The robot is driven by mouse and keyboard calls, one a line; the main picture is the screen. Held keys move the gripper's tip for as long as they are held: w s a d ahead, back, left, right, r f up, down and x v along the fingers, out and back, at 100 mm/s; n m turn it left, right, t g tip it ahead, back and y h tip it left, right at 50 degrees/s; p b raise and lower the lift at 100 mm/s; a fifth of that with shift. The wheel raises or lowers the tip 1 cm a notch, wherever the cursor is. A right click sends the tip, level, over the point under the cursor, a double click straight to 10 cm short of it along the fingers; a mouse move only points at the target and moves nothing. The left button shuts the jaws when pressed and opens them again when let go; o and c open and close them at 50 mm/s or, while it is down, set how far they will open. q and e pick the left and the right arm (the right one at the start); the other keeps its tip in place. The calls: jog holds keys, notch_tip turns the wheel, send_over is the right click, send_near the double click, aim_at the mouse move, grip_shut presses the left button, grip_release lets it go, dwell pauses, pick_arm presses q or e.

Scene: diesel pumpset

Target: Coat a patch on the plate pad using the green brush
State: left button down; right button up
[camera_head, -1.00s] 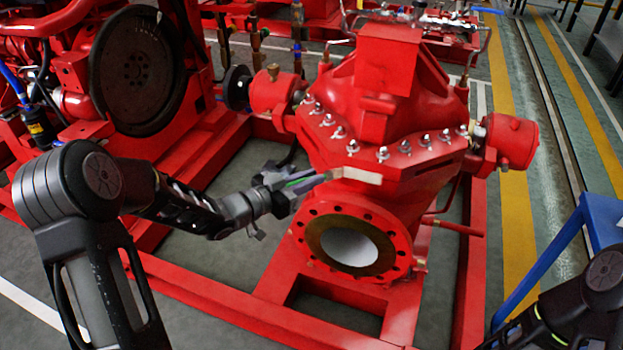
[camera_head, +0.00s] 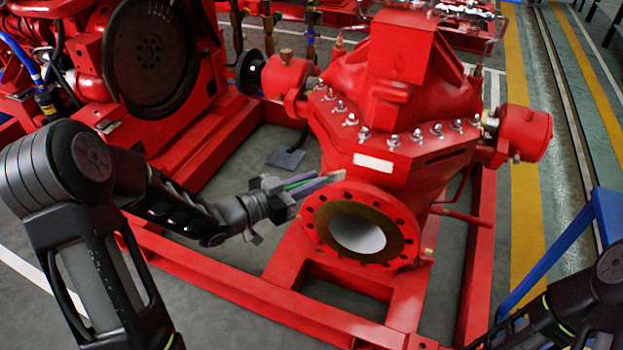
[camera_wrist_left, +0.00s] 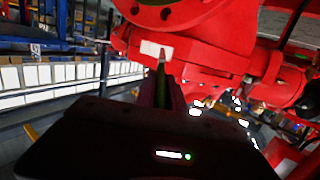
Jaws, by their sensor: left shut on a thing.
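The plate pad (camera_head: 373,163) is a small white rectangle on the front face of the red pump casing, above the round flange. It also shows in the left wrist view (camera_wrist_left: 156,49). My left gripper (camera_head: 302,184) is shut on the green brush (camera_head: 300,184). The brush's pale tip points right toward the pad and shows left of and slightly below it, with a gap between them in the head view. In the left wrist view the brush (camera_wrist_left: 161,72) reaches up just below the pad. My right gripper is out of view; only part of that arm shows at the lower right.
The red pump (camera_head: 400,110) has a row of bolts above the pad and an open flange (camera_head: 320,215) below it. A red base frame (camera_head: 230,305) surrounds it. A blue stand (camera_head: 560,250) is at the right, and an engine flywheel (camera_head: 150,55) at the upper left.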

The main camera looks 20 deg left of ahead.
pick_arm(q)
jog(key=shift+s, duration=0.15)
jog(key=s, duration=0.2)
jog(key=shift+s+a, duration=0.1)
jog(key=shift+s, duration=0.25)
dwell(0.4)
